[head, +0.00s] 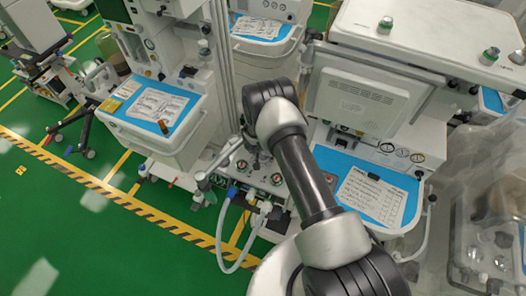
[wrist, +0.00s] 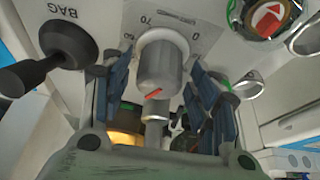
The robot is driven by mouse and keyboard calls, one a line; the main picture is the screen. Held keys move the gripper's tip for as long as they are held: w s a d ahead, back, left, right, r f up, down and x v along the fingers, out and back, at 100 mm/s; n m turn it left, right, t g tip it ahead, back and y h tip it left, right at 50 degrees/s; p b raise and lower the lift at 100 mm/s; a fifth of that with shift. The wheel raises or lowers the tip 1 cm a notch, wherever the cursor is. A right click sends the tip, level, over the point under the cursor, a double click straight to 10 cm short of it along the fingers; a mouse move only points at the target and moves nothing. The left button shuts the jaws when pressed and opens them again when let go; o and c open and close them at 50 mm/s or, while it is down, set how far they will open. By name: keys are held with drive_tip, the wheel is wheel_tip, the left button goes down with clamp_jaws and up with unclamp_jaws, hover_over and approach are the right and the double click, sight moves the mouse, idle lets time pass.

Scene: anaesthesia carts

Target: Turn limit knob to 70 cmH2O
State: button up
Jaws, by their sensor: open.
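The limit knob (wrist: 160,65) is a grey cylinder with a red-orange mark on its side, in the upper middle of the wrist view. The scale plate (wrist: 185,20) behind it shows 70, 60 and 0. My gripper (wrist: 161,62) is open, with one finger to the left and one to the right of the knob. I cannot tell whether either finger touches it. Which value the knob points to is not clear. In the head view my arm hides most of the gripper, and the knob cannot be made out.
A black lever (wrist: 50,58) beside the word BAG is close on the left. A round gauge with a red mark (wrist: 267,18) and a metal ring (wrist: 248,85) are on the right. In the head view, a pale hose (head: 226,245) loops below the machine. Green floor (head: 90,215) is clear at left.

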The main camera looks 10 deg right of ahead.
drive_tip(key=shift+s, duration=0.1)
drive_tip(key=v, duration=0.5)
drive_tip(key=shift+s+a+r, duration=0.1)
drive_tip(key=shift+r, duration=0.1)
drive_tip(key=s+a, duration=0.6)
drive_tip(key=s, duration=0.4)
drive_tip(key=shift+f, duration=0.2)
drive_tip(key=shift+w, duration=0.1)
